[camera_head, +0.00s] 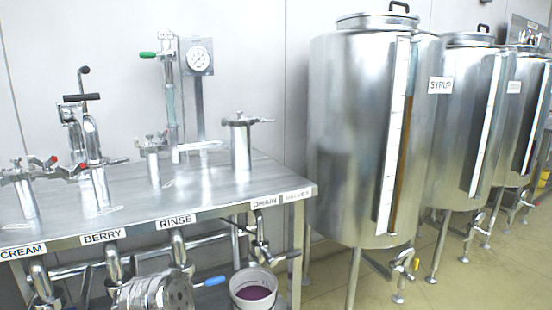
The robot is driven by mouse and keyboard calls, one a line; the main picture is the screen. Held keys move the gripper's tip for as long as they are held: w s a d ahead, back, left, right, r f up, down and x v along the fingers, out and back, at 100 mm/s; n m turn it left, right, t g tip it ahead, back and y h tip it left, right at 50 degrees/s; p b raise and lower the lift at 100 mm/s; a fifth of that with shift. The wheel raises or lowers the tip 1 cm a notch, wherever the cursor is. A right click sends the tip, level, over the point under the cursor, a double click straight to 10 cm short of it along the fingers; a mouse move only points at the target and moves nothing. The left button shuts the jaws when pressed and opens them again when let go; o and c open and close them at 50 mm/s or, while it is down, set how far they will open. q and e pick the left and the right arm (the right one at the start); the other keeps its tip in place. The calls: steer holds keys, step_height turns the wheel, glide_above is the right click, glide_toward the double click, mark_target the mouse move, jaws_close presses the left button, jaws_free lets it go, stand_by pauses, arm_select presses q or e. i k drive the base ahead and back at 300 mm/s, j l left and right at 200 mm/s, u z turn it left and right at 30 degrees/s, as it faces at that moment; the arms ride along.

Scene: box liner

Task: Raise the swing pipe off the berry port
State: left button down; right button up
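The swing pipe (91,140) is a bent, shiny steel pipe with a black cross handle on top, at the left of the camera_head view. Its front leg comes down over the berry port (101,188), a steel upright on the bench behind the BERRY label. The two line up and look joined, but I cannot tell whether the pipe is fully seated. Neither of my grippers is in view.
The steel bench (215,185) carries other capped ports, with red-handled fittings at the left. A white bucket (253,284) of purple liquid is below. A large syrup tank (350,140) stands right.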

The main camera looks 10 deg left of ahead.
mark_target(77, 112)
steer(key=u, duration=1.6)
